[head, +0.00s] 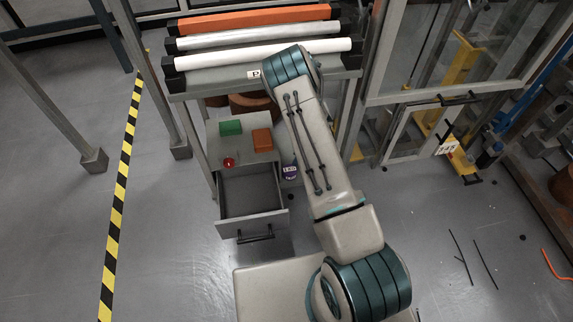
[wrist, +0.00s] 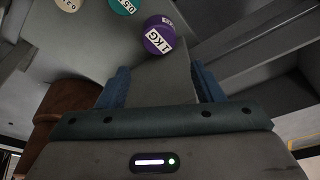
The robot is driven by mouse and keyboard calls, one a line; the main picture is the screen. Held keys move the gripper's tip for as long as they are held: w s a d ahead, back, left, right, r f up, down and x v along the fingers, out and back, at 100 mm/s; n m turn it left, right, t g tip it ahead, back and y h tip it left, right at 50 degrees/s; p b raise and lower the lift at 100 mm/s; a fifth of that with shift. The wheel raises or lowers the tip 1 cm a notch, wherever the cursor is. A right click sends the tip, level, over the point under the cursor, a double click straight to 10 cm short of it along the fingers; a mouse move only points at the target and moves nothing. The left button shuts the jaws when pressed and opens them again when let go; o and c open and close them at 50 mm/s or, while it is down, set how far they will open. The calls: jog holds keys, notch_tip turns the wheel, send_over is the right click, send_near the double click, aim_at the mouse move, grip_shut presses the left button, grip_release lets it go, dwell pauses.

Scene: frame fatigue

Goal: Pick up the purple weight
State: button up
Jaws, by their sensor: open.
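The purple weight (wrist: 158,38) is a short cylinder with a white "1KG" label, at the top middle of the wrist view. In the head view the purple weight (head: 290,172) shows partly beside my arm, right of the drawer cabinet. My gripper (wrist: 162,78) is open, with its two blue fingers apart and nothing between them. The weight lies beyond the fingertips and roughly in line with the gap, not touching either finger as far as I can see. In the head view my gripper is hidden behind my arm and the rack.
A teal weight (wrist: 125,4) and a tan weight (wrist: 68,4) lie left of the purple one. The grey cabinet has an open, empty drawer (head: 250,197). A rack holds rollers (head: 262,57).

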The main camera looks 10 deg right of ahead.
aim_at(290, 169)
jog(key=b+x, duration=0.3)
jog(key=x, duration=0.5)
jog(key=shift+w+a+f+b, duration=0.1)
jog(key=shift+a+f+b, duration=0.05)
jog(key=shift+f+b, duration=0.2)
jog(key=shift+b+x, duration=1.8)
jog(key=shift+x, duration=0.85)
jog(key=shift+w, duration=0.1)
jog(key=shift+r, duration=0.15)
grip_shut()
